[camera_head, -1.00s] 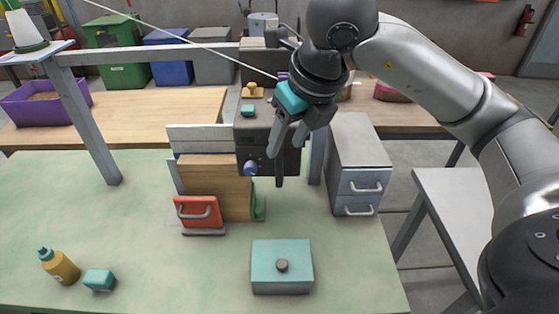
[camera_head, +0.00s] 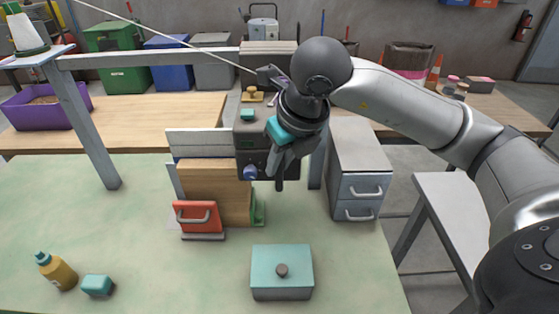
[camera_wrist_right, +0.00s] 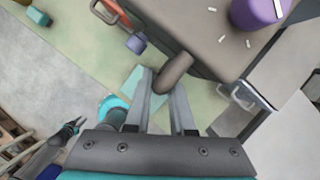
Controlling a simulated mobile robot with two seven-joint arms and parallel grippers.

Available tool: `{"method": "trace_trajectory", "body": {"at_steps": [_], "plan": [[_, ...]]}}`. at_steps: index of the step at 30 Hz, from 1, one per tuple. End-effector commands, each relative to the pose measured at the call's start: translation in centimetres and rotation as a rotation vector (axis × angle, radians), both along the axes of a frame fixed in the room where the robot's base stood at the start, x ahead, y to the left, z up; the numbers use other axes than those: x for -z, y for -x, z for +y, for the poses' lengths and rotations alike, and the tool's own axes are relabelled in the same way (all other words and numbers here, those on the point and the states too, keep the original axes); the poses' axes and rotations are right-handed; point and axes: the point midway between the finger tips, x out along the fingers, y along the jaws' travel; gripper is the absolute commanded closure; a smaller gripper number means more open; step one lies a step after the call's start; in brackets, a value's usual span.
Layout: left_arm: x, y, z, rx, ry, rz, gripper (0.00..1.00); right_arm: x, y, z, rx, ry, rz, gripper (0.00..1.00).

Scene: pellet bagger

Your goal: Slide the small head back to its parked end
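A dark grey machine box (camera_head: 244,141), which may be the small head, stands at the end of the wooden block in the middle of the bench. A blue knob (camera_head: 250,172) is on its front, and it also shows in the right wrist view (camera_wrist_right: 137,43). My right gripper (camera_head: 280,183) points down in front of the box. In the right wrist view a dark rounded handle (camera_wrist_right: 176,70) sticks out at my fingertips (camera_wrist_right: 160,78). The fingers are apart; contact with the handle is unclear. What looks like my left gripper (camera_wrist_right: 75,126) shows small at lower left.
A grey drawer cabinet (camera_head: 357,165) is close on the right. A teal lidded box (camera_head: 282,265), a yellow bottle (camera_head: 58,271) and a teal block (camera_head: 97,285) sit on the front bench. The front middle is mostly clear.

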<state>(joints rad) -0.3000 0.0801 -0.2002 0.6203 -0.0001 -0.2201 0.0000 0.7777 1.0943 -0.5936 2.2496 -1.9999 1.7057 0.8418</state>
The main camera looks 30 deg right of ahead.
Motion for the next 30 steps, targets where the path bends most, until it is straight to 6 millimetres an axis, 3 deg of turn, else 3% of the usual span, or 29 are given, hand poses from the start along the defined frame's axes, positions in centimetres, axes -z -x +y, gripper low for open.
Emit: {"method": "trace_trajectory", "body": {"at_steps": [5,30], "plan": [[0.0,0.0,0.0,0.0,0.0,0.0,0.68,-0.02,0.0,0.01,0.0,0.0,-0.001,1.0],[0.0,0.0,-0.01,0.0,0.0,0.0,0.68,-0.06,-0.01,-0.03,-0.001,0.001,-0.001,1.0]]}}
